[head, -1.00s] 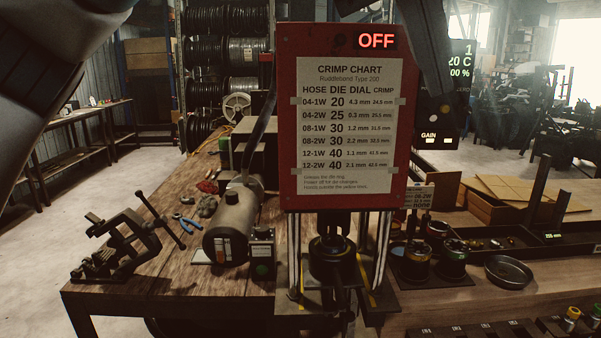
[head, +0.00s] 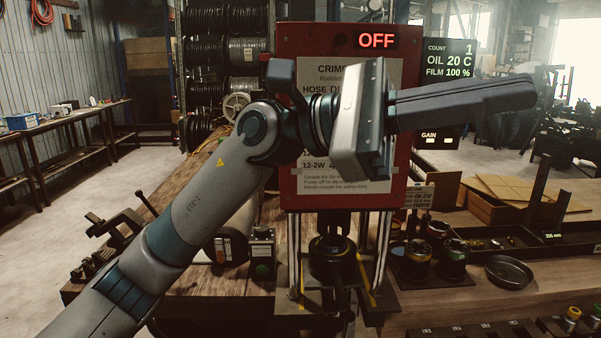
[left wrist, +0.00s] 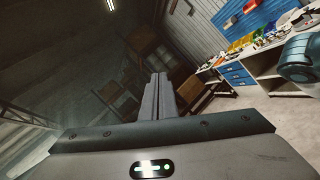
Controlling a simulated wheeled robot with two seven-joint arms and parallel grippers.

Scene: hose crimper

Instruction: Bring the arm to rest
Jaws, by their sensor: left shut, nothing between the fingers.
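My left arm crosses the head view from the lower left, in front of the crimper. My left gripper (head: 520,92) is shut and empty, its fingers together and pointing right, in the air in front of the machine's upper right side. In the left wrist view the closed fingers (left wrist: 158,97) hold nothing, with the room's wall and floor beyond. The red crimper panel (head: 297,190) reads OFF, and my arm hides much of its crimp chart (head: 340,180). My right gripper is not in view.
The crimper's die head (head: 332,255) stands below the panel on the wooden bench (head: 430,300). Die stacks (head: 417,262), a round dish (head: 508,271) and a dark tray (head: 560,236) lie right. A bench vise (head: 105,240) is partly hidden at left.

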